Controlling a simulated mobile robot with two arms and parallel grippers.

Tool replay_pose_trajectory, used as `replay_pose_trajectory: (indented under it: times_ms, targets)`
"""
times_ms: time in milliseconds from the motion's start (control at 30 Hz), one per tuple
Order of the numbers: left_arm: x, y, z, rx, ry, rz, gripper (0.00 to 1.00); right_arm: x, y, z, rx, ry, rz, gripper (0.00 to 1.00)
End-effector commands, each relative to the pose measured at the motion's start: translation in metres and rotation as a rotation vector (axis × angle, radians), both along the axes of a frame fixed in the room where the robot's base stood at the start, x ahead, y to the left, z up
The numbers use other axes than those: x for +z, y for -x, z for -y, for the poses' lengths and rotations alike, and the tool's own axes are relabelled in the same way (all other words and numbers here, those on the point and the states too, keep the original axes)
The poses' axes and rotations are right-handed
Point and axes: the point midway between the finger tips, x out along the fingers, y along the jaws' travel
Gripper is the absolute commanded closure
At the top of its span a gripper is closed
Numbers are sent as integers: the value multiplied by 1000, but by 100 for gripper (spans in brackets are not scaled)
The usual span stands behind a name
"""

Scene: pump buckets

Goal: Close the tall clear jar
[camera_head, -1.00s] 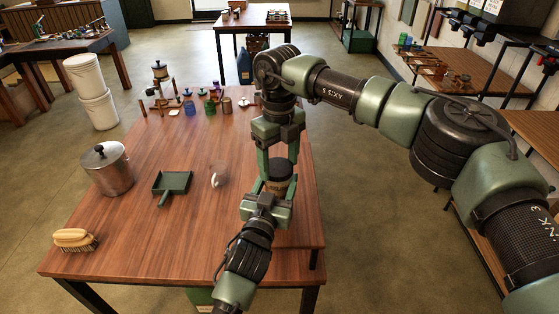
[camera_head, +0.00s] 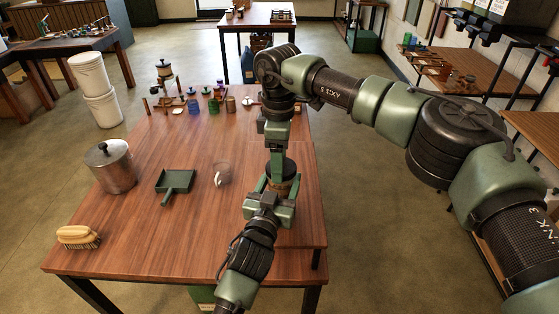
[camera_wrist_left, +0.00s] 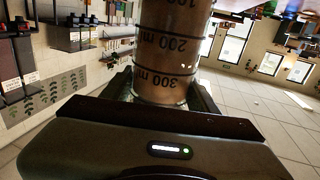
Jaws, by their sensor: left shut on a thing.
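The tall clear jar (camera_head: 281,188) is held over the right side of the table by my left gripper (camera_head: 271,187), which is shut around it. In the left wrist view the jar (camera_wrist_left: 170,60) carries black 200 and 300 ml marks and looks brown. A black lid (camera_head: 287,168) sits at the jar's top. My right gripper (camera_head: 279,168) points straight down at the lid from above. One finger shows in front and hides part of the lid; the other is hidden, so its grip cannot be told.
On the wooden table (camera_head: 120,245) are a metal pot (camera_head: 115,170), a green dustpan (camera_head: 175,181), a clear cup (camera_head: 222,175) and a brush (camera_head: 77,237). Several small bottles and jars stand along the far edge. The front middle of the table is clear.

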Motion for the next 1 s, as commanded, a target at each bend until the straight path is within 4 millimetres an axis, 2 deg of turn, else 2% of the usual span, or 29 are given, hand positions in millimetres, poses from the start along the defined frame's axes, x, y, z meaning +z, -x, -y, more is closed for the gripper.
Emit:
replay_pose_trajectory:
  times_ms: [100,200,567,600,667,1000]
  targets:
    - [-1,1,1,-2,0,-1,100,1,-2,0,-215,-2,5,71]
    - [-1,1,1,-2,0,-1,100,1,-3,1,-328,-2,5,71]
    - [-1,1,1,-2,0,-1,100,1,-3,1,-384,-2,6,71]
    - [-1,1,1,-2,0,-1,100,1,-3,1,-383,-2,6,28]
    - [-1,1,1,-2,-1,-2,100,1,-3,1,-383,-2,5,12]
    - [-1,0,1,-1,0,-2,100,2,-2,1,-381,0,3,12]
